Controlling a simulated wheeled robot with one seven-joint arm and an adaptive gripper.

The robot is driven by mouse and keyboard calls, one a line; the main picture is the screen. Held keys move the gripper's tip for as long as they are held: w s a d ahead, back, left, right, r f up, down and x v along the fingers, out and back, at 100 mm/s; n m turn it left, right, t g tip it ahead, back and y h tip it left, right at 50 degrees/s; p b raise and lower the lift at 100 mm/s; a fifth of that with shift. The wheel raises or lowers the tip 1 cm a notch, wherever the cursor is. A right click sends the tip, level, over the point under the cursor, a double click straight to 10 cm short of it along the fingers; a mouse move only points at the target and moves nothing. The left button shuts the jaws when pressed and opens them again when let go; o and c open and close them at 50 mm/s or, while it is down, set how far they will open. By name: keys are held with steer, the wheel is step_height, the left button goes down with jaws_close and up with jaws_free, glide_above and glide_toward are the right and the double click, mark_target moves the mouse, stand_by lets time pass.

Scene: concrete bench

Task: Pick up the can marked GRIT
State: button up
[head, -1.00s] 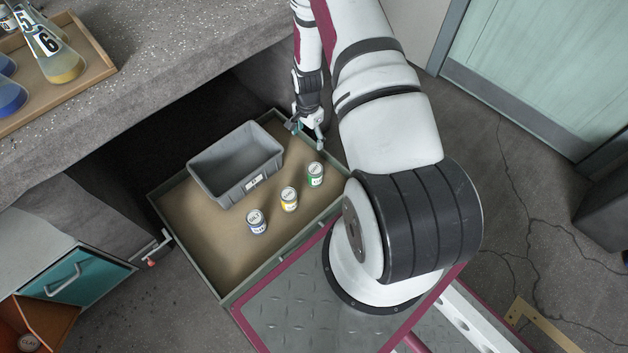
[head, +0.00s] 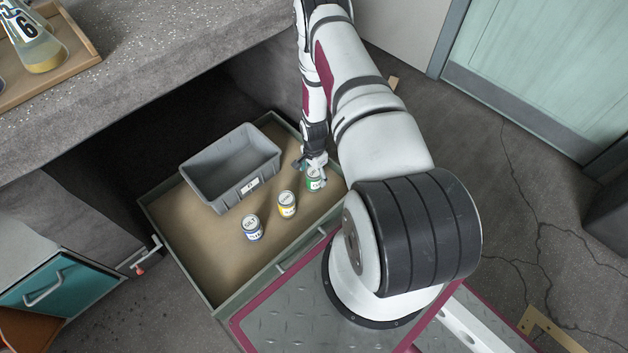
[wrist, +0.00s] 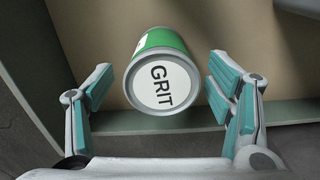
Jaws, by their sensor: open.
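The green can marked GRIT (wrist: 162,84) is between the open fingers of my gripper (wrist: 163,95) in the wrist view, its white lid with the black word facing the camera. There is a gap between the can and the finger on each side. In the head view the green can (head: 314,182) stands at the right end of the drawer, and my gripper (head: 314,165) is right over it, partly hiding its top.
A yellow can (head: 287,205) and a blue can (head: 252,229) stand to the left of the green one. A grey bin (head: 219,187) sits behind them in the open drawer (head: 205,262). The bench top (head: 180,60) overhangs the drawer's back.

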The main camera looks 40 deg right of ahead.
steer(key=shift+f+b, duration=1.65)
steer(key=shift+f, duration=1)
steer(key=shift+w+r, duration=0.1)
steer(key=shift+c, duration=0.3)
steer(key=c, duration=1.5)
